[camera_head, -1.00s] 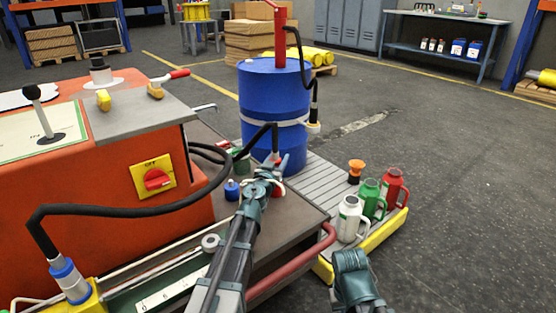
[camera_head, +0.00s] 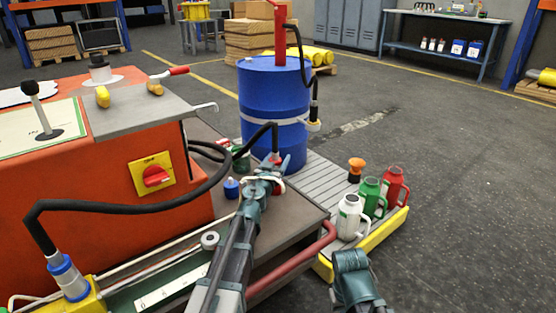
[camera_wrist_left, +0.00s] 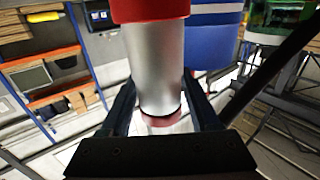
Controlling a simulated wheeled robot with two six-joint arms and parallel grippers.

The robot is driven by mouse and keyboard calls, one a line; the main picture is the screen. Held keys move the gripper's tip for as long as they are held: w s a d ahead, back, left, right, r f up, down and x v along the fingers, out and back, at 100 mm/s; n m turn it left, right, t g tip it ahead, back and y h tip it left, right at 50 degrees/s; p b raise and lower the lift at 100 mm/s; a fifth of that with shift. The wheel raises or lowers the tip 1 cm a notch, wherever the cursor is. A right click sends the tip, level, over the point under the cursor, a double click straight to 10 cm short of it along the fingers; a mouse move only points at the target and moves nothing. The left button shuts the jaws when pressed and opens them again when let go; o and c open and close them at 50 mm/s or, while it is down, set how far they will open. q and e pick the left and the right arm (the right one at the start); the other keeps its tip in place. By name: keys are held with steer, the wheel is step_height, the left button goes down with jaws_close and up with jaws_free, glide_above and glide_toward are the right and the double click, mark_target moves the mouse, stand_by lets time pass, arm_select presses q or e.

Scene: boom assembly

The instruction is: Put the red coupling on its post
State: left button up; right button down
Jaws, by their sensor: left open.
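My left gripper (camera_head: 279,166) is open at the end of the black hose, above the brown deck beside the orange machine. In the left wrist view, the red coupling (camera_wrist_left: 150,8) shows as a red band at the top. Its bare silver sleeve (camera_wrist_left: 155,65) runs down between my open fingers (camera_wrist_left: 158,108), with a pale red ring at the lower end. In the head view, only a bit of red shows at the hose end, and my fingers hide most of the coupling. I cannot tell whether it sits on a post.
A blue cap-like part (camera_head: 231,187) and a green part (camera_head: 241,160) are close to my left gripper. The blue drum (camera_head: 272,95) stands behind. White (camera_head: 350,218), green (camera_head: 371,197) and red (camera_head: 396,186) jugs stand on the yellow-edged platform. Open floor lies right.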

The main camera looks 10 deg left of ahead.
arm_select(q)
steer(key=s, duration=1)
steer(key=shift+s+a, duration=0.4)
steer(key=shift+r, duration=0.1)
stand_by(0.4)
